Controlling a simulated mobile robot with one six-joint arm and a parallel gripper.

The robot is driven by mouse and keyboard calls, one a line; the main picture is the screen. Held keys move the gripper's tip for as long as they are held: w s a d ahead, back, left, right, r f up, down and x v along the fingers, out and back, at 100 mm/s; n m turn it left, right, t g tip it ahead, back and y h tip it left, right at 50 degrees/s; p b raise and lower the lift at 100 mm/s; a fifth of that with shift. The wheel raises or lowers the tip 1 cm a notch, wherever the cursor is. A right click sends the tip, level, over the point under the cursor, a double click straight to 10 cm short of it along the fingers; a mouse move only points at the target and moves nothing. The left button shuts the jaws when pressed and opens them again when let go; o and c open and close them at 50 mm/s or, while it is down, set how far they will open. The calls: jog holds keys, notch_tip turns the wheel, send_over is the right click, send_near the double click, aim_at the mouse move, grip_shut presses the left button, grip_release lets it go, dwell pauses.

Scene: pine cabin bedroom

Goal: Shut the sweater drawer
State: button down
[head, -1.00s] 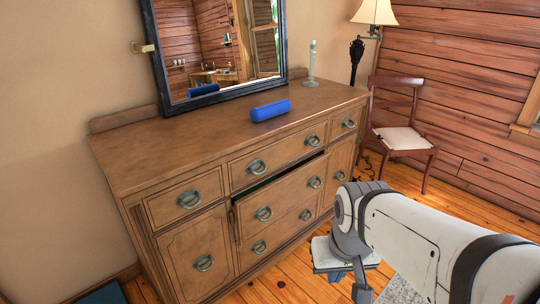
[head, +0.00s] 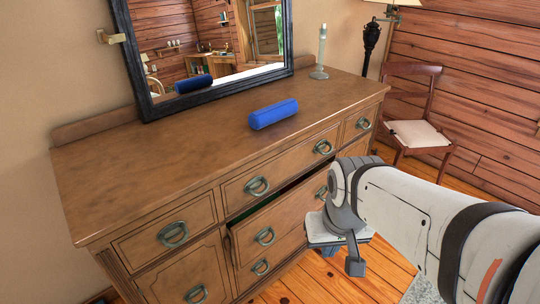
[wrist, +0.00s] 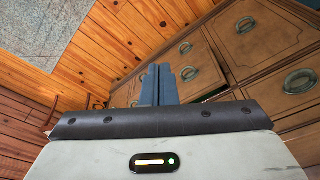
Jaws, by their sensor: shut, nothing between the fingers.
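The open drawer (head: 288,222) is the middle one of the wooden dresser, below the top row. It sticks out a little, with a dark gap and some green showing above its front. It has two ring handles, one partly hidden by my arm in the head view. My gripper (head: 355,266) is in front of the dresser, to the right of the drawer, pointing down. In the wrist view my gripper (wrist: 158,72) has its blue-grey fingers together and empty, and the drawer front (wrist: 204,68) shows just beyond them. I cannot tell whether they touch.
The dresser top (head: 190,150) holds a blue cylinder (head: 273,114), a candle holder (head: 320,60) and a mirror (head: 210,45). A chair (head: 418,125) and lamp (head: 372,45) stand at the right. A grey rug (wrist: 45,25) lies on the floor. The other drawers look shut.

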jog(key=w+a+f+m+g+y+b, duration=0.2)
jog(key=w+a+f+m+g+y, duration=0.15)
jog(key=a+f+m+y, duration=0.35)
jog(key=m+t+y+b, duration=0.4)
jog(key=m+t, duration=1.2)
jog(key=m, duration=0.6)
send_near(277, 205)
jog(key=x, duration=0.6)
jog(key=shift+w+a+r, duration=0.1)
jog(key=shift+w+a, duration=0.15)
jog(key=shift+w, duration=0.05)
jog(key=shift+w, duration=0.1)
